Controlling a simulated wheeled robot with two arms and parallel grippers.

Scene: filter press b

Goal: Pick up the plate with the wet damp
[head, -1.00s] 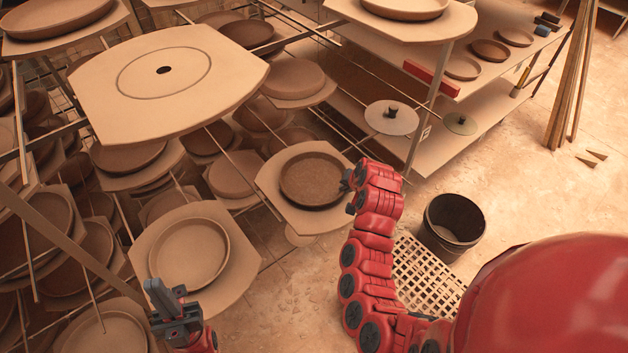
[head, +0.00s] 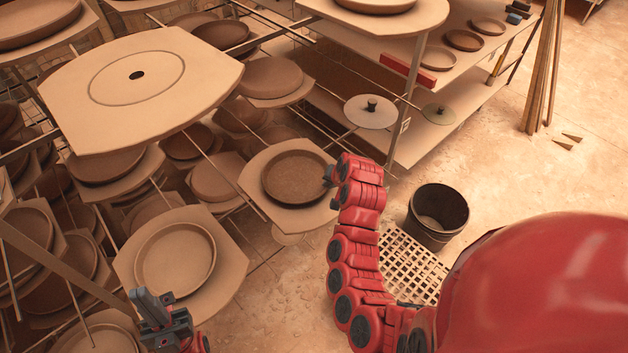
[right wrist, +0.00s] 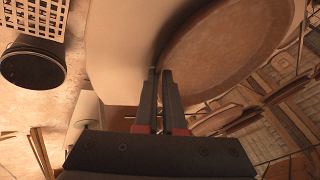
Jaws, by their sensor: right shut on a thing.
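The damp, darker brown plate (head: 298,178) is a round shallow dish on a pale board (head: 262,205) of the rack in the head view. It fills the upper right of the right wrist view (right wrist: 225,55). My right gripper (head: 331,174) is at its right rim. In the right wrist view its fingers (right wrist: 159,75) are nearly together at the rim, shut on it. I cannot tell whether the plate is lifted off the board. My left gripper (head: 156,298) is open and empty, in front of a lighter plate (head: 175,259) at lower left.
Racks with several plates on boards fill the left side. A large board with a hole (head: 140,90) juts out above. A dark bucket (head: 437,214) and a grate (head: 410,265) are on the floor at right. A shelf (head: 400,130) stands behind. The floor at far right is mostly clear.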

